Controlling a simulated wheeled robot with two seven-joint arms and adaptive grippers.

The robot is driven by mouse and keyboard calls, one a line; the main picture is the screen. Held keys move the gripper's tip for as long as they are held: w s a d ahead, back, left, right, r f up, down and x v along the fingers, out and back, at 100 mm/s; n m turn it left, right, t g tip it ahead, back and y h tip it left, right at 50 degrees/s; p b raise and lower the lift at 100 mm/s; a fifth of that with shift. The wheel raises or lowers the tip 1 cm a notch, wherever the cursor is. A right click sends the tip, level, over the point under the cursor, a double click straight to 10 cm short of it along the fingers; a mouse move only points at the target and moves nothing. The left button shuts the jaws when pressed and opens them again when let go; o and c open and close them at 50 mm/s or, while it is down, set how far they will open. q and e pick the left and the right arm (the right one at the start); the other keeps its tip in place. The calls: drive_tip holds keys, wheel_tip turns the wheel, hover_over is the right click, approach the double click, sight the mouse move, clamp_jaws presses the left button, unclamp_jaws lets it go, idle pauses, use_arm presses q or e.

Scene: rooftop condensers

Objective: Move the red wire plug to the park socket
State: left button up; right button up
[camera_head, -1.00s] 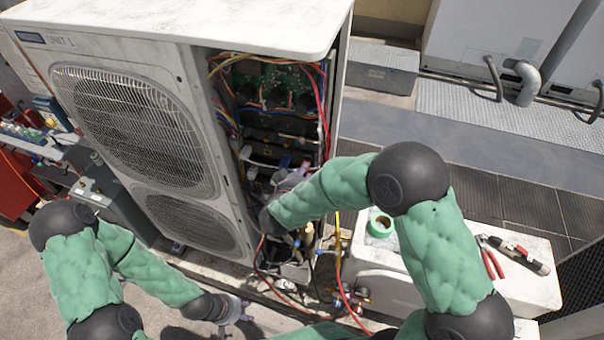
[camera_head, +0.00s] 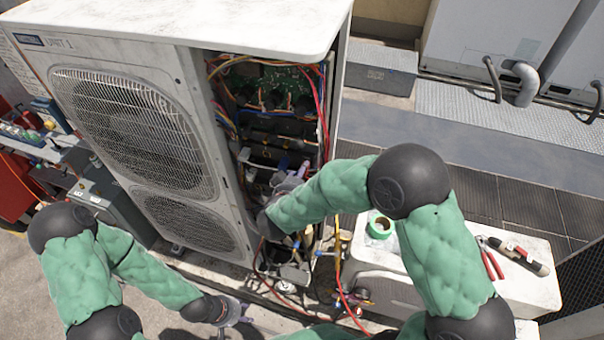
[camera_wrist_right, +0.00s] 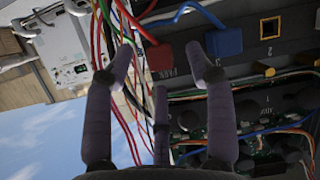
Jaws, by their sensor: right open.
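In the right wrist view, the red plug (camera_wrist_right: 159,60) sits at the dark socket strip (camera_wrist_right: 246,62), beside the "PARK" lettering, with a red wire curving up from it. My right gripper (camera_wrist_right: 158,57) is open, its purple fingers spread on either side of the red plug without a visible grip. A blue plug (camera_wrist_right: 225,42) sits in the strip close to the right finger. In the head view, my right gripper (camera_head: 287,182) reaches into the open cabinet, partly hidden by my arm. My left gripper (camera_head: 238,312) is low, outside the unit; its fingers are too small to read.
An empty socket (camera_wrist_right: 269,28) marked 2 lies right of the blue plug. Loose coloured wires (camera_wrist_right: 105,35) hang close to the left finger. The condenser unit (camera_head: 135,130) stands at left. Green tape (camera_head: 380,226) and red-handled pliers (camera_head: 490,258) lie on a white box at right.

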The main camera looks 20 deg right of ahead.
drive_tip(key=v, duration=1.1)
drive_tip(key=shift+w, duration=0.1)
wheel_tip(320, 180, down, 27)
drive_tip(key=w+n+g+y+b, duration=0.1)
drive_tip(key=n+g+y+b, duration=0.15)
drive_tip(key=y+b, duration=0.45)
drive_tip(key=s+a+f+m+g+y+b, duration=0.1)
drive_tip(key=s+f+g+y+b, duration=0.3)
drive_tip(key=s+f, duration=1.3)
wheel_tip(320, 180, down, 4)
drive_tip(key=g+b, duration=0.3)
drive_tip(key=g, duration=0.1)
drive_tip(key=shift+s+r+m, duration=0.2)
drive_tip(key=shift+s+m, duration=0.05)
drive_tip(key=shift+m, duration=0.1)
